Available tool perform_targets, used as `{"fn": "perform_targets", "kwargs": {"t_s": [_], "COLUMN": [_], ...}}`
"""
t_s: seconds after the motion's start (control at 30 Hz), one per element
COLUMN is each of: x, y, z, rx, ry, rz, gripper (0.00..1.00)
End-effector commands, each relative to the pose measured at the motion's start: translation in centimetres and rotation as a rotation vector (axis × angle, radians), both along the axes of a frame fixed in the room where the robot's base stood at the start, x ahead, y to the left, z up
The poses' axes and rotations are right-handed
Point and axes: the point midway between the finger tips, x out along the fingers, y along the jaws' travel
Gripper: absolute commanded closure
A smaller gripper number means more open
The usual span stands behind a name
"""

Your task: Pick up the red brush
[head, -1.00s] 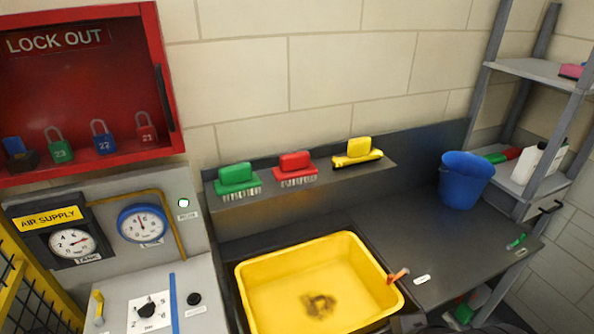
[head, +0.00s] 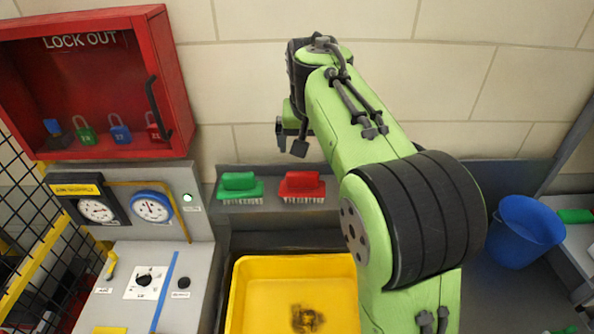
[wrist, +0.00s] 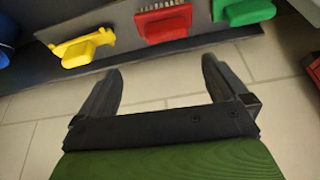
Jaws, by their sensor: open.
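The red brush (head: 302,184) rests bristles down on the narrow ledge against the wall, right of the green brush (head: 238,185). In the wrist view the red brush (wrist: 165,24) is beyond the fingertips, between the green brush (wrist: 245,11) and the yellow brush (wrist: 84,46). My gripper (head: 291,141) is open and empty, above the ledge near the red brush in the head view. Its two fingers also show in the wrist view (wrist: 165,68), spread apart and not touching any brush. The yellow brush is hidden behind my arm in the head view.
A yellow basin (head: 240,287) with a dark stain lies below the ledge. A red lockout cabinet (head: 165,55) with padlocks and a gauge panel (head: 178,188) stand at left. A blue bucket (head: 524,232) stands at right on the counter.

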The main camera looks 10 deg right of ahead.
Motion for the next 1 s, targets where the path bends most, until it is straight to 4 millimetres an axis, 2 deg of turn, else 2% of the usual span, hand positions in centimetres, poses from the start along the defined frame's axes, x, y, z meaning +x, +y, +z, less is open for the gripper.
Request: {"fn": "perform_targets", "kwargs": {"t_s": [0.07, 0.17, 0.4, 0.5, 0.67, 0.9, 1.0], "x": [0.7, 1.2, 3.4, 4.1, 4.8, 6.4, 6.6], "y": [0.3, 0.1, -0.4, -0.6, -0.7, -1.1, -1.2], "z": [0.0, -1.4, -7.2, -8.9, -10.5, -14.3, -14.6], "rx": [-0.004, -0.006, -0.006, -0.005, -0.005, -0.004, -0.004], "ry": [0.001, 0.003, 0.005, 0.003, 0.002, 0.002, -0.001], "rz": [-0.003, -0.005, -0.005, -0.005, -0.003, -0.005, -0.005], "gripper": [0.0, 0.0, 0.0, 0.0, 0.0, 0.0, 0.0]}}
